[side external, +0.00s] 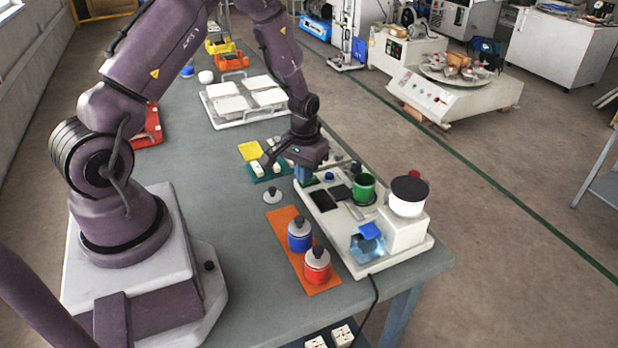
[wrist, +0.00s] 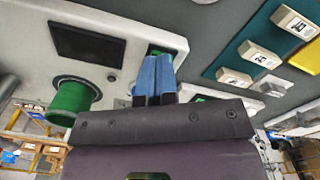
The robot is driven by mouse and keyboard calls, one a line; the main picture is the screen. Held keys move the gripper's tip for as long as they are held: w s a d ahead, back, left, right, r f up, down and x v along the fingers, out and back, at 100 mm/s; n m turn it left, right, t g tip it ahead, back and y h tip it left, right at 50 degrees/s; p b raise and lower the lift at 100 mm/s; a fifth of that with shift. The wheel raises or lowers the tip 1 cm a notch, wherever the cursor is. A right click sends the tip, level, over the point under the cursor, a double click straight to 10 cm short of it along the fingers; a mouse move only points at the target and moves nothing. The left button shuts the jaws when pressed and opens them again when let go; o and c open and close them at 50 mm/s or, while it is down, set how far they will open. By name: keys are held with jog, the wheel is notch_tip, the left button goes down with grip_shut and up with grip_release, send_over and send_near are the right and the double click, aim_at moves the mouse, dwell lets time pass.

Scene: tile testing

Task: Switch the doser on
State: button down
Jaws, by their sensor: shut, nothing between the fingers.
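The doser is a long white unit (side external: 345,240) at the table's right edge; its white panel (wrist: 35,55) fills the upper left of the wrist view. It carries a dark rectangular plate (wrist: 87,44), a green cup (side external: 363,187) and a white drum with a black lid (side external: 407,205). My gripper (side external: 303,178) points down at the panel's far end. In the wrist view its blue fingers (wrist: 156,62) are together and empty, over a dark recess with green in it (wrist: 158,49). The fingers partly hide this spot; I cannot tell whether they touch it.
Labelled white blocks on a teal mat (side external: 268,172) and a yellow pad (side external: 250,150) lie beside the panel's far end. Blue (side external: 299,236) and red (side external: 317,266) jars stand on an orange mat (side external: 276,216). A rack of white tiles (side external: 217,118) stands further back.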

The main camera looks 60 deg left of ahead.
jog(key=shift+r, duration=3.5)
jog(key=s+d+r+m+t, duration=0.2)
jog(key=s+d+r, duration=0.5)
jog(key=r, duration=0.5)
jog(key=s+d+r+m+t, duration=0.3)
jog(key=s+d+r, duration=0.5)
jog(key=r, duration=0.4)
jog(key=shift+s+d+r+m+t, duration=0.2)
jog(key=shift+s+d+m+t, duration=0.1)
jog(key=shift+d+m, duration=0.15)
